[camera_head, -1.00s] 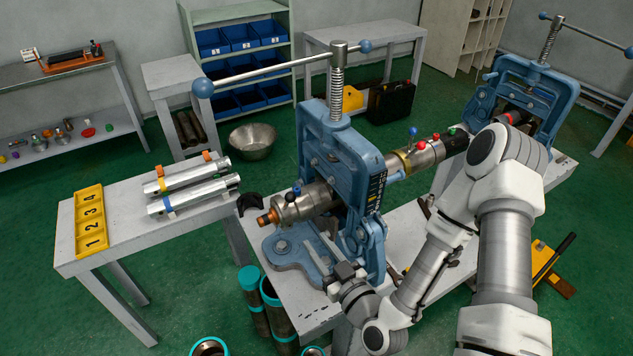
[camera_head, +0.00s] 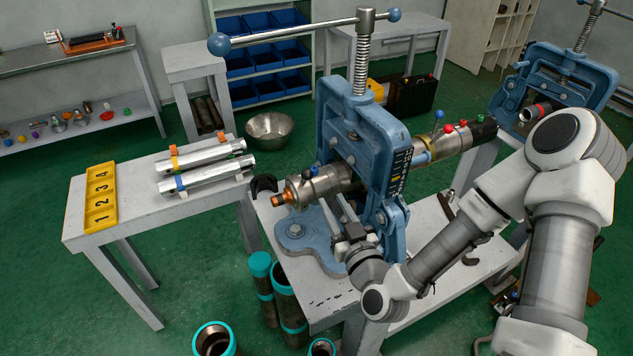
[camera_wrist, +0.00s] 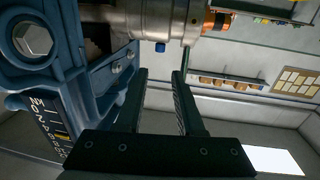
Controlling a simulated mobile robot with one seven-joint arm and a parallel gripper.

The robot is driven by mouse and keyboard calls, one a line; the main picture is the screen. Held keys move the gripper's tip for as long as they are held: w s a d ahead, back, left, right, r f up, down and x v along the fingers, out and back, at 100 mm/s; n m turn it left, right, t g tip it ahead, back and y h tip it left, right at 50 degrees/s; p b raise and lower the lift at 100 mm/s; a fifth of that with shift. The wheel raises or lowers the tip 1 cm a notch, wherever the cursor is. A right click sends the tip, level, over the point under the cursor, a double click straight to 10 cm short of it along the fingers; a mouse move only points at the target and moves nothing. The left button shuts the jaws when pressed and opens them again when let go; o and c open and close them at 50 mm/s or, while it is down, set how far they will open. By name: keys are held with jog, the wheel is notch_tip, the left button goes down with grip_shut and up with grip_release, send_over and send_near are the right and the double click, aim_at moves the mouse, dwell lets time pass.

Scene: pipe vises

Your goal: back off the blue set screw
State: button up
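A metal pipe tool (camera_head: 330,181) with a copper-coloured tip (camera_head: 280,198) is clamped in the near blue vise (camera_head: 362,130). A small blue screw head (camera_head: 315,171) shows on the tool's near end, beside a dark knob. In the wrist view a blue screw head (camera_wrist: 160,47) shows on the tool's metal body (camera_wrist: 165,20). My gripper (camera_head: 333,197) is open just below the tool, in front of the vise. Its two fingers (camera_wrist: 160,75) are apart with nothing between them, and the blue head shows beyond their tips. I cannot tell whether any finger touches the tool.
The vise's long handle (camera_head: 300,31) crosses above. A second blue vise (camera_head: 555,85) supports the far end. The left table holds silver bars (camera_head: 208,170) and a yellow numbered tray (camera_head: 100,198). Teal-rimmed pipes (camera_head: 285,290) stand on the floor beside the vise bench (camera_head: 325,299).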

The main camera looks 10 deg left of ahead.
aim_at(316, 171)
jog(key=p+x, duration=0.2)
jog(key=x, duration=0.9)
jog(key=shift+w+a, duration=0.2)
jog(key=shift+w, duration=0.15)
grip_shut()
